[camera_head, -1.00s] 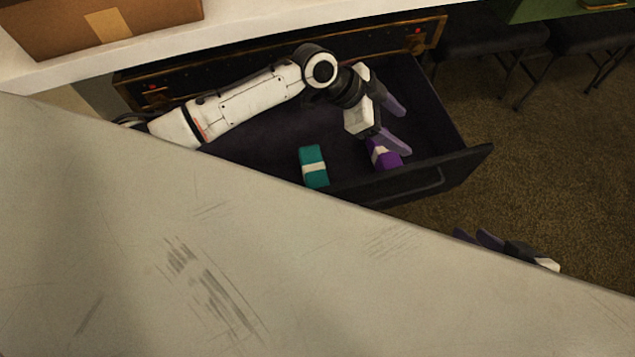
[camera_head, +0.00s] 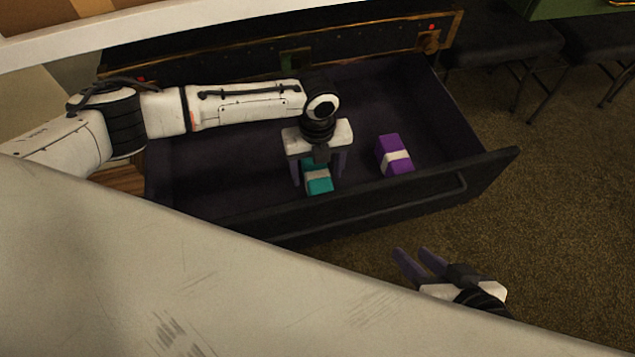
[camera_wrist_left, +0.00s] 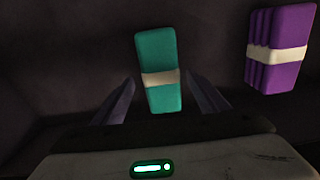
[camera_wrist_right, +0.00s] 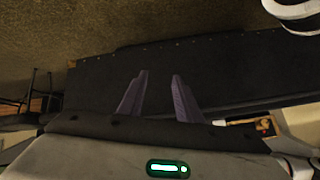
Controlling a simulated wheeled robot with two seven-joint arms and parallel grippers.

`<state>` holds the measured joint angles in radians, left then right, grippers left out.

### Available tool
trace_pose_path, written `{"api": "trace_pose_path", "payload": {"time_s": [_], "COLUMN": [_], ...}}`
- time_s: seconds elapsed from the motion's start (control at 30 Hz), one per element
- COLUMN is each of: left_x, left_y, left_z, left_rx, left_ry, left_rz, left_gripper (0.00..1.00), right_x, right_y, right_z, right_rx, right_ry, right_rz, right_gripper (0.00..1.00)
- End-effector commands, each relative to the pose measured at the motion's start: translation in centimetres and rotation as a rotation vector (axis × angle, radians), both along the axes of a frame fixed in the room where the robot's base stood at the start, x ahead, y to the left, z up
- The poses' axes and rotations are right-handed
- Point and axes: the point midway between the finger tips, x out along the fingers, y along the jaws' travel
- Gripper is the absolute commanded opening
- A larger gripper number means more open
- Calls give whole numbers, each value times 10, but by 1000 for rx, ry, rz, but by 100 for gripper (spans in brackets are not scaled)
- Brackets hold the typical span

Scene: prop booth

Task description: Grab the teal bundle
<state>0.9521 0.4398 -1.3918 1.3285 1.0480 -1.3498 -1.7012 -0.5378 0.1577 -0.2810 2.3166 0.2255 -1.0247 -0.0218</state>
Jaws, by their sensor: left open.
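The teal bundle (camera_head: 319,184) with a pale band lies in the open dark drawer, partly hidden under my left gripper (camera_head: 320,178). My left gripper is open and above the bundle, its fingers on either side in the head view. In the left wrist view the teal bundle (camera_wrist_left: 158,60) shows between and beyond the fingertips (camera_wrist_left: 163,90), not clasped. My right gripper (camera_head: 418,252) is outside the drawer, in front of it; the right wrist view shows its fingers (camera_wrist_right: 158,85) apart with nothing between them.
A purple bundle (camera_head: 391,150) with a pale band lies right of the teal one; it also shows in the left wrist view (camera_wrist_left: 288,80). The drawer's front wall (camera_head: 400,195) stands near both grippers. A pale surface (camera_head: 150,270) covers the lower left. Dark seats (camera_head: 495,45) stand at upper right.

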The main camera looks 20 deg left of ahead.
Motion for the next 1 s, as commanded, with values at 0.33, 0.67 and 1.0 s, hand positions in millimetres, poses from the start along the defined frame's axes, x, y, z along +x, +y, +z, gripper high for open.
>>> {"api": "trace_pose_path", "payload": {"time_s": [0.33, 0.67, 1.0], "left_x": [5, 5, 5], "left_y": [1, 0, 0], "left_z": [-47, -47, -46], "left_rx": [-1, -2, -2], "left_ry": [0, 0, 0], "left_rz": [1, 1, 1], "left_gripper": [67, 55, 17], "right_x": [6, 6, 6], "right_y": [16, 16, 16], "right_z": [19, 22, 22], "right_rx": [104, 110, 109], "right_ry": [-75, -79, -79], "right_rz": [0, 0, -1], "right_gripper": [31, 31, 31]}}
